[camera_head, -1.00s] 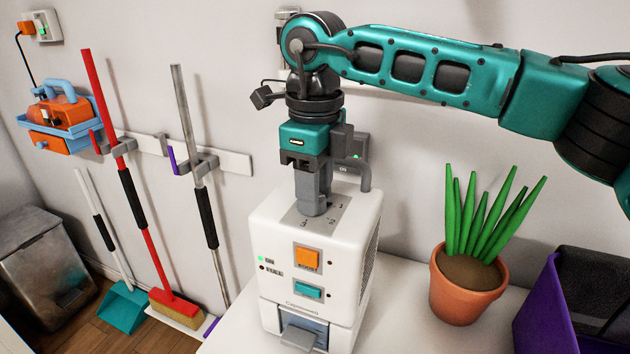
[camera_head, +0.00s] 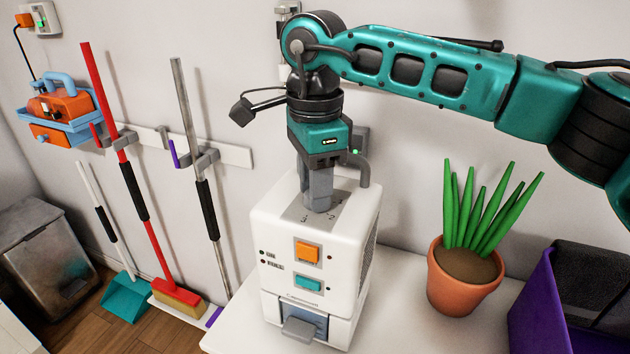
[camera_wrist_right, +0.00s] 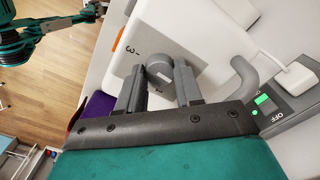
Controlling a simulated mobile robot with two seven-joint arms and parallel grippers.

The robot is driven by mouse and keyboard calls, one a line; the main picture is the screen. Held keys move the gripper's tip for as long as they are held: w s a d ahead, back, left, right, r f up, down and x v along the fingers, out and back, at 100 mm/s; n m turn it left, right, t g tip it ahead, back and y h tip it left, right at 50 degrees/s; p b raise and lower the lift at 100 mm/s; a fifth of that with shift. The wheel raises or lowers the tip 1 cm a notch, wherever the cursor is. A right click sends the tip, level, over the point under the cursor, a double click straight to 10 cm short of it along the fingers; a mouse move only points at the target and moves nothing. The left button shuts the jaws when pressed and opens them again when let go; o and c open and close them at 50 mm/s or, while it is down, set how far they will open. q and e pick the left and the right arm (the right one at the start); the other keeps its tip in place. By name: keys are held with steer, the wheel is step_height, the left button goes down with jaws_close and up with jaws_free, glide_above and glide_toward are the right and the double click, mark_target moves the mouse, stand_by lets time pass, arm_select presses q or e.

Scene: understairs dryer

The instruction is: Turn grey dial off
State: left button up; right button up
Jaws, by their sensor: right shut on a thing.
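The grey dial (camera_wrist_right: 160,68) sits on a grey numbered panel (camera_wrist_right: 140,60) on top of the white appliance (camera_head: 340,255). My right gripper (camera_head: 317,204) comes down on it from above and is shut on it, with one finger on each side in the right wrist view (camera_wrist_right: 160,85). In the head view the fingers hide most of the dial. The lights beside ON and FULL on the appliance front are not green.
A potted plant (camera_head: 462,270) and a purple bin (camera_head: 540,310) stand right of the appliance. A grey hose-like handle (camera_head: 363,168) rises behind the dial. A wall socket (camera_wrist_right: 275,108) with a green light is close by. Brooms hang at left.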

steer(key=shift+n, duration=0.3)
stand_by(0.4)
steer(key=o, duration=1)
steer(key=shift+o, duration=0.2)
steer(key=shift+r, duration=0.55)
step_height(320, 180, up, 12)
steer(key=shift+p, duration=0.4)
steer(key=shift+s+f, duration=0.1)
steer(key=shift+f, duration=0.05)
